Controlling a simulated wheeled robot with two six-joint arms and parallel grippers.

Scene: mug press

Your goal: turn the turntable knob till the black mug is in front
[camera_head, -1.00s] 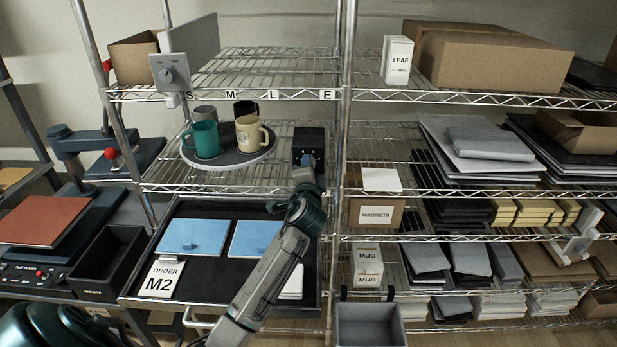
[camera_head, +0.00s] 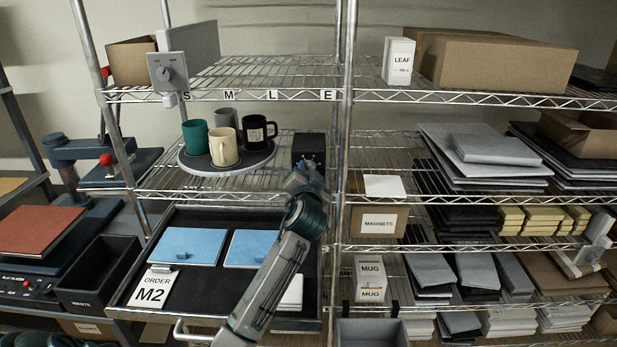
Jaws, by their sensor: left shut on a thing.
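The turntable (camera_head: 205,171) is a dark round disc with a pale rim on the middle shelf. The black mug (camera_head: 259,134) stands at its right side. The cream mug (camera_head: 224,147) is in front, the teal mug (camera_head: 195,137) at the left and the grey mug (camera_head: 226,118) at the back. A dark box (camera_head: 309,146) stands right of the turntable. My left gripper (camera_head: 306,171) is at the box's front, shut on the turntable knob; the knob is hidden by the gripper. My right gripper is out of view.
A grey panel with a dial (camera_head: 168,72) hangs at the upper left. Below the turntable is a black tray (camera_head: 200,271) with blue sheets and an order card (camera_head: 152,289). A shelf post (camera_head: 343,150) stands close right of the gripper.

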